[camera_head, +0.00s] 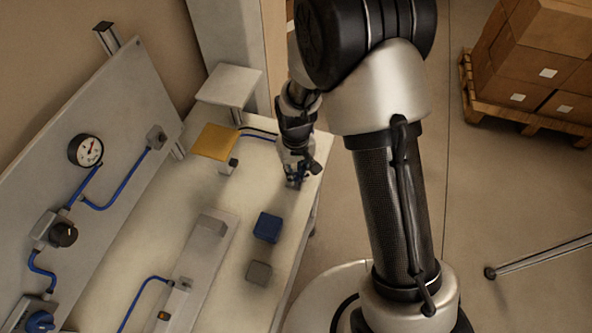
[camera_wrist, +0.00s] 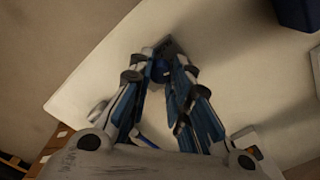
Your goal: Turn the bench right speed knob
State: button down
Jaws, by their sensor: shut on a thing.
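My gripper (camera_head: 295,182) is down at the right edge of the pale bench (camera_head: 250,185) in the head view.
A blue block (camera_head: 267,227) and a grey block (camera_head: 259,273) sit on the bench. A yellow plate (camera_head: 215,142) is left of my gripper. The upright panel carries a gauge (camera_head: 86,150) and black knob (camera_head: 64,235). Boxes (camera_head: 540,60) stand on a pallet at back right.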

aim_at(296, 174)
jog(key=shift+n, duration=1.9)
jog(key=c, duration=1.5)
grip_release()
jog(key=shift+o, duration=0.2)
notch_tip(296, 174, up, 12)
